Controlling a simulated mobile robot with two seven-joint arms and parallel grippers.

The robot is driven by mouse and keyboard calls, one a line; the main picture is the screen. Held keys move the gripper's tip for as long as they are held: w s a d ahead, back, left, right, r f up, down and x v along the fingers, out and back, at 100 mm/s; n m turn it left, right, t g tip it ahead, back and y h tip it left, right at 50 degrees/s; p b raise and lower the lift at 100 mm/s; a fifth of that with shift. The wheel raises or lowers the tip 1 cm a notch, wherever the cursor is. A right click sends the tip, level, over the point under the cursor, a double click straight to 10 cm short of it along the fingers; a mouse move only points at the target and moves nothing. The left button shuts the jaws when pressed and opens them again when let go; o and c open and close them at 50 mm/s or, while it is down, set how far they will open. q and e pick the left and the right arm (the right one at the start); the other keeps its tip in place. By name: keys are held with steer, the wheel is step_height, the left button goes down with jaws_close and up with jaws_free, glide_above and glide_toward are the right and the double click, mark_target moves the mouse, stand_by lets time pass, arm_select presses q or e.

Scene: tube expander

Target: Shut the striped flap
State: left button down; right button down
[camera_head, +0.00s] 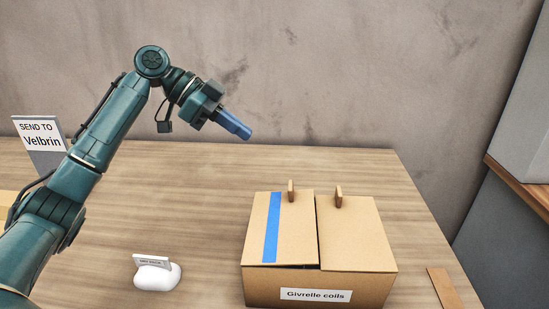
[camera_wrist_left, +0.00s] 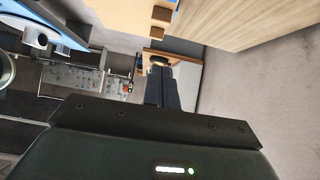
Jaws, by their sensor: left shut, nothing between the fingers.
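A cardboard box (camera_head: 318,289) labelled "Givrelle coils" stands on the table, right of centre in the head view. Its striped flap (camera_head: 295,230), on the left with a blue stripe, lies nearly flat, with a thin dark gap under its front edge. The plain flap (camera_head: 357,235) lies on the right. Each flap has a small brown tab at the back. My left gripper (camera_head: 244,133) is shut and empty, in the air behind and left of the box, pointing down to the right and apart from it. Its fingers (camera_wrist_left: 162,90) also show in the left wrist view. My right gripper is out of view.
A sign (camera_head: 41,133) reading "SEND TO Velbrin" stands at the far left. A white rounded holder (camera_head: 157,277) with a small card sits left of the box. A flat brown strip (camera_head: 444,288) lies right of it. The table (camera_head: 200,205) between arm and box is clear.

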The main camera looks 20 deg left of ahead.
arm_select(q)
steer(key=p, duration=0.2)
glide_above(279, 197)
step_height(279, 197, down, 9)
steer(key=shift+w+r, duration=0.1)
steer(key=shift+f, duration=0.55)
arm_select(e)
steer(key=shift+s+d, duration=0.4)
